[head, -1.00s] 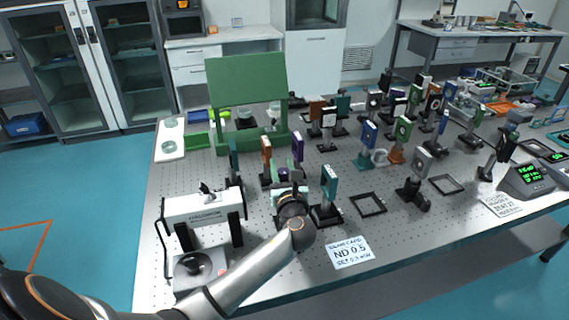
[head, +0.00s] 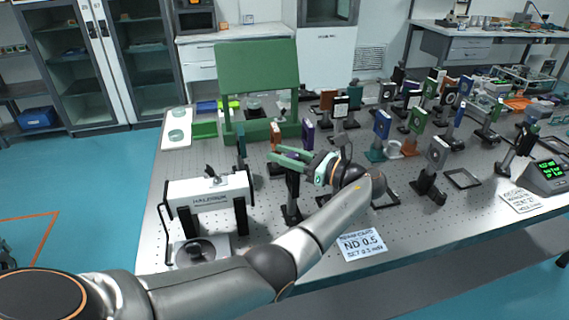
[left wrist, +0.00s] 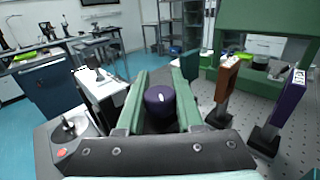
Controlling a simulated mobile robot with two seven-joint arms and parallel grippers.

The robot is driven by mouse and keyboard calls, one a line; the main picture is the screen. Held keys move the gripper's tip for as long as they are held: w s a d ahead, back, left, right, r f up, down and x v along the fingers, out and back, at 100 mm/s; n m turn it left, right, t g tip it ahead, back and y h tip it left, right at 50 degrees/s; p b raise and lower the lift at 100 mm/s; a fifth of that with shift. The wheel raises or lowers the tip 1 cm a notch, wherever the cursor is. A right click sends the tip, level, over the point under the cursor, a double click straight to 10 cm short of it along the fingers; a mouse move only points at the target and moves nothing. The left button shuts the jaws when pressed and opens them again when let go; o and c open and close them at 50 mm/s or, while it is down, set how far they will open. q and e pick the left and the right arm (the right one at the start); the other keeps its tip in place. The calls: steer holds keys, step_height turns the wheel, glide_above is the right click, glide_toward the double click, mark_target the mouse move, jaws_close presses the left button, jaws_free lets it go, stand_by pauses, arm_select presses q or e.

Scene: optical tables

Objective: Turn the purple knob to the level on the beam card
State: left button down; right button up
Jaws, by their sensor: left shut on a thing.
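The purple knob (left wrist: 160,100), with a white mark on its top, sits between the green fingers of my left gripper (left wrist: 166,82) in the left wrist view. The left gripper (head: 280,156) is shut on it. In the head view the fingers point left above a dark post (head: 292,205) on the table, and they mostly hide the knob. The white beam card (head: 362,243) lies flat near the front edge; it reads ND 0.5 and a set level that looks like 0.5 mW. My right gripper is not in view.
A white box instrument (head: 208,190) stands left of the post. A green housing (head: 257,85) stands behind. Several optic mounts, including a purple plate (left wrist: 288,97) and an orange plate (left wrist: 227,78), stand close by. A meter with green digits (head: 547,170) is at right.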

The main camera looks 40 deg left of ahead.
arm_select(q)
steer(key=n+g+b, duration=0.1)
steer(key=b, duration=0.1)
steer(key=n+g+b, duration=0.1)
steer(key=g, duration=0.1)
steer(key=shift+s+f+g+h+b, duration=0.1)
steer(key=shift+s+g+h+b, duration=0.2)
steer(key=shift+h+b, duration=0.1)
steer(key=shift+n, duration=0.3)
steer(key=c, duration=0.6)
jaws_free()
